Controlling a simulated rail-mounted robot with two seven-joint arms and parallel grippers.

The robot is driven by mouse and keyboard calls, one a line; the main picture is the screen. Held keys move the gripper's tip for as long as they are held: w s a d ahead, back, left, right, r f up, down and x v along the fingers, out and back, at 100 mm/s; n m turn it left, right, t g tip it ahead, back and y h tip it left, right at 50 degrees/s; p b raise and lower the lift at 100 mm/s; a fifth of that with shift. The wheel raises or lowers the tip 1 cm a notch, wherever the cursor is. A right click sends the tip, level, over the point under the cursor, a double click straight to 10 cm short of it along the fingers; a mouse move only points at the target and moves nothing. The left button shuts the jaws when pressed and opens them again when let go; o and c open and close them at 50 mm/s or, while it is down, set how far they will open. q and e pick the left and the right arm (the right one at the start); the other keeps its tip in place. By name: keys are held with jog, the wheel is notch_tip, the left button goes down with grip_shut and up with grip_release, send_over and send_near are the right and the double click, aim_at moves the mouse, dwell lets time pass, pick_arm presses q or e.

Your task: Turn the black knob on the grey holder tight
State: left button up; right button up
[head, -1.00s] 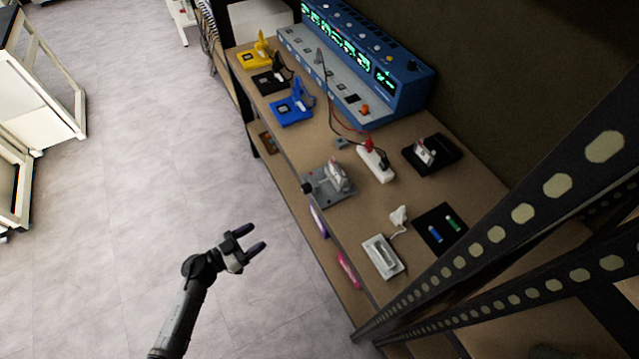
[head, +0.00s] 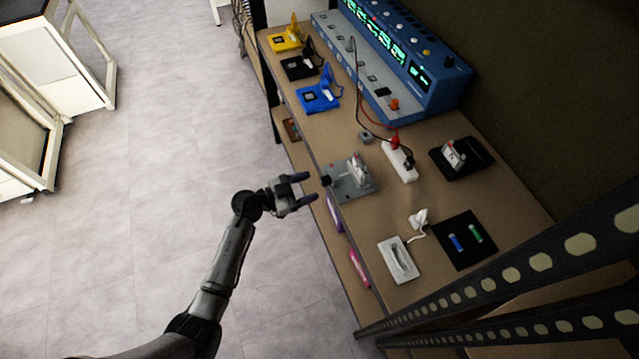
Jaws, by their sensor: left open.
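The grey holder (head: 362,194) lies on the brown bench near its front edge, with a light upright part standing on it. Its black knob (head: 326,181) sticks out on the left side, towards the bench's front edge. My left gripper (head: 306,188) is open, with its two dark fingertips pointing right at the knob. In the picture the fingertips lie just left of the knob, one higher and one lower. I cannot tell whether they touch it; a small gap seems to show. My right gripper is not in view.
Yellow (head: 287,41), black (head: 299,67) and blue (head: 316,98) holders stand farther back. A white power strip (head: 398,163) and a black holder (head: 474,158) lie to the right. A white device (head: 398,261) lies nearer. A dark perforated rack post (head: 480,293) crosses the lower right.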

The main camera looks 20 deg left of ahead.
aim_at(321, 182)
pick_arm(q)
jog(key=shift+b+x, duration=0.35)
jog(key=shift+x, duration=1.55)
jog(key=c, duration=0.9)
